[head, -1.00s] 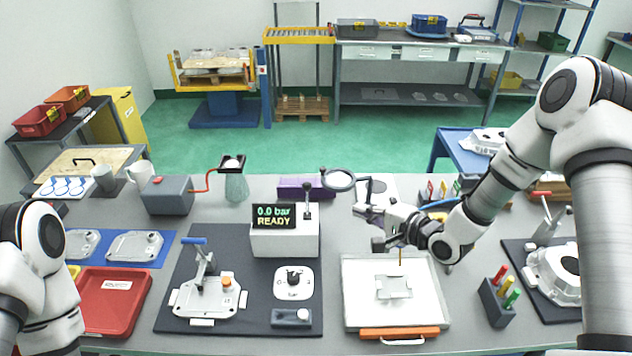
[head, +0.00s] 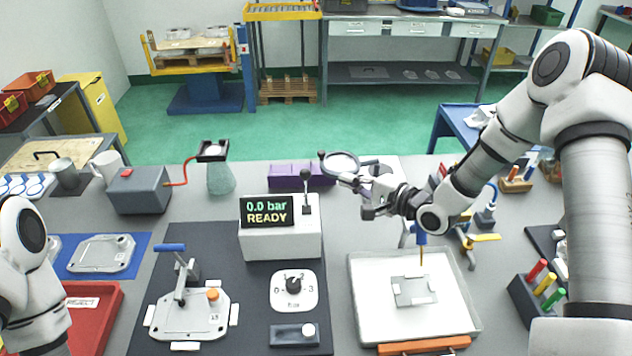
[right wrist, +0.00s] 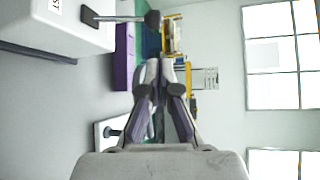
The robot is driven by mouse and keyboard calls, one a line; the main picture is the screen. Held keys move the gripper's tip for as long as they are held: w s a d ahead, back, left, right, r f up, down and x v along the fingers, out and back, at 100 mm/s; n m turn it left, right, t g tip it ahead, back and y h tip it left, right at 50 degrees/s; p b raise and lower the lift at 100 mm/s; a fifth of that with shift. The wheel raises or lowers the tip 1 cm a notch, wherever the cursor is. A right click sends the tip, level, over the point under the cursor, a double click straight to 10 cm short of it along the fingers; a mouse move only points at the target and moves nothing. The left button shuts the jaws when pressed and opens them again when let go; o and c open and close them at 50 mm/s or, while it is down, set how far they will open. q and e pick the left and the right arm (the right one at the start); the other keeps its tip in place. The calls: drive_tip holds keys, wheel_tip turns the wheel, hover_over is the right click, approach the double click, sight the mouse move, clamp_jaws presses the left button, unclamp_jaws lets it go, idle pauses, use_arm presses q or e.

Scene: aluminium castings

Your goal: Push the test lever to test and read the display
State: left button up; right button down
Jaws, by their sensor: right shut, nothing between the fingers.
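The tester is a white box (head: 280,240) with a dark display (head: 267,211) reading "0.0 bar READY". In the right wrist view the lever (right wrist: 122,18) sticks out of the white box at upper left. My right gripper (head: 364,198) is shut and empty, to the right of the lever and apart from it. Its fingers also show in the right wrist view (right wrist: 160,72). My left gripper is out of view; only part of my left arm shows.
A dial plate (head: 293,291) and a clamped casting (head: 190,312) lie in front on the dark mat. A white tray (head: 365,320) lies below my right gripper.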

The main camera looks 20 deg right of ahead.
sight(306, 190)
drive_tip(key=p+x, duration=0.1)
drive_tip(key=x, duration=0.2)
drive_tip(key=p+x, duration=0.1)
drive_tip(key=x, duration=0.3)
drive_tip(key=p+x, duration=0.1)
drive_tip(key=x, duration=0.2)
drive_tip(key=shift+w+f, duration=0.15)
drive_tip(key=shift+f, duration=0.3)
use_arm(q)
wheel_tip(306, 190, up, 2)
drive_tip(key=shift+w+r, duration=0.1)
